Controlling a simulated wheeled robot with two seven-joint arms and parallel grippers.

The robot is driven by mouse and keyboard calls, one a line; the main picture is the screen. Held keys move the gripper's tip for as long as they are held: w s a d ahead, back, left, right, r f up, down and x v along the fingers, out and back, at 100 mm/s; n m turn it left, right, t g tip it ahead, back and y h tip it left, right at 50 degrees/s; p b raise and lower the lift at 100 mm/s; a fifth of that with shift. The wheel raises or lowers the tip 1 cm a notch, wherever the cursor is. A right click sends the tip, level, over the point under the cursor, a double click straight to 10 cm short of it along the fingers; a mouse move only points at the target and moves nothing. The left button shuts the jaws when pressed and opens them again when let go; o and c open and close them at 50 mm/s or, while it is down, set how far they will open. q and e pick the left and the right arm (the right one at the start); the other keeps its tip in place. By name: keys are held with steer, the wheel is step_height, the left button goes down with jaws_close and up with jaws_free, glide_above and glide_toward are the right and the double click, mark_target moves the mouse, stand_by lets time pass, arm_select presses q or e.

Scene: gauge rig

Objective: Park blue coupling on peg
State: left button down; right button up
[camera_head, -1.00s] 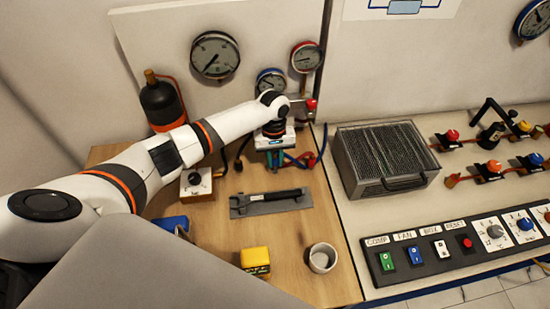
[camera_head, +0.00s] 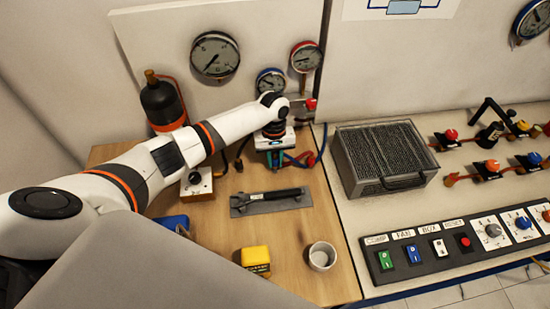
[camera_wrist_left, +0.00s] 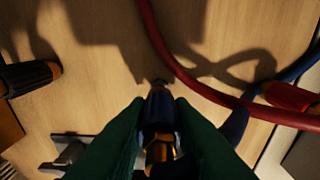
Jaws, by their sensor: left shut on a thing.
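My left gripper (camera_head: 275,158) is at the back of the wooden bench, under the gauges. In the left wrist view its green fingers (camera_wrist_left: 160,125) are shut on the blue coupling (camera_wrist_left: 160,108), a dark blue body with a brass part between the fingers. The coupling is over the wooden surface; I cannot tell its height. In the head view the gripper and arm mostly hide it. I cannot make out the peg clearly in either view. My right gripper is not in view.
A red hose (camera_wrist_left: 185,75) curves close past the coupling, with a red coupling (camera_wrist_left: 290,97) at right. A dark coupling with an orange ring (camera_wrist_left: 30,77) lies left. The bench also holds a wrench (camera_head: 270,202), yellow block (camera_head: 256,260) and cup (camera_head: 322,256).

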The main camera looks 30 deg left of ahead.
arm_select(q)
steer(key=shift+f+b, duration=0.4)
steer(key=shift+f, duration=0.55)
steer(key=shift+f, duration=0.15)
stand_by(0.3)
steer(key=c, duration=0.9)
jaws_free()
steer(key=shift+o, duration=0.2)
step_height(320, 180, up, 12)
steer(key=w+a+b, duration=0.1)
steer(key=shift+w, duration=0.2)
